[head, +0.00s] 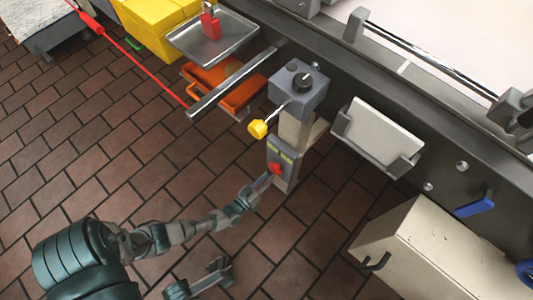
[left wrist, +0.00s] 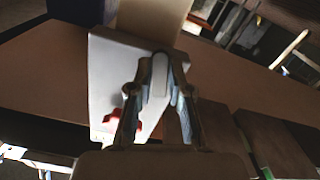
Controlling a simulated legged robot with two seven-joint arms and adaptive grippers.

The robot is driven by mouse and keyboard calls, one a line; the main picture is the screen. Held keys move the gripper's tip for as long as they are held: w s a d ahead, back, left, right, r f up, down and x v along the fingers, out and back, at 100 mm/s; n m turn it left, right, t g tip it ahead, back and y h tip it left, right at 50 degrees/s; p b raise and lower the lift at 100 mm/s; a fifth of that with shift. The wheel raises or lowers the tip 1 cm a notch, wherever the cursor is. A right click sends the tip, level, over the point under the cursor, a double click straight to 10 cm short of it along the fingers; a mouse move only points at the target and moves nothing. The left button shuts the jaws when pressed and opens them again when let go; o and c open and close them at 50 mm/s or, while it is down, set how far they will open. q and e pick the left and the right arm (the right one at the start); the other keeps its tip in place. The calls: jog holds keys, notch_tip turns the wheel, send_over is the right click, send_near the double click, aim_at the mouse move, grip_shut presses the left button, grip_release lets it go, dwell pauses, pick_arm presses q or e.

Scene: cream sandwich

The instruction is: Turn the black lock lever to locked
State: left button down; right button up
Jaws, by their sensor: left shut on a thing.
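A grey control post stands in the middle of the head view. Its upper box (head: 300,88) bears a black knob (head: 303,82) and a rod with a yellow end (head: 258,128). Lower on the post is a grey panel (head: 281,154) with a red knob (head: 277,168). My left gripper (head: 268,181) is at this panel, just below the red knob. In the left wrist view its fingertips (left wrist: 161,70) are shut on a small pale-looking piece before the panel; I cannot tell whether this is the black lock lever. Red shows beside one finger. My right gripper (head: 218,270) is partly visible at the bottom.
A metal tray (head: 212,38) with a red item, orange trays (head: 215,88) and a yellow crate (head: 150,22) are at the upper left. A holder with a white panel (head: 378,132) and a cream cabinet (head: 425,250) are at the right.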

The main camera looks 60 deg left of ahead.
pick_arm(q)
jog(key=shift+d+r+n, duration=0.2)
jog(key=shift+r+n, duration=0.15)
jog(key=shift+n, duration=2.1)
jog(key=shift+d+r+n, duration=0.15)
jog(key=shift+r+n, duration=0.25)
jog(key=shift+n, duration=2.1)
jog(key=shift+d+r+n, duration=0.2)
jog(key=shift+r+n, duration=0.15)
jog(key=shift+n, duration=2.1)
jog(key=c, duration=1.2)
grip_release()
jog(key=shift+o, duration=0.6)
jog(key=shift+w, duration=0.1)
jog(key=shift+d, duration=0.1)
jog(key=v, duration=1.2)
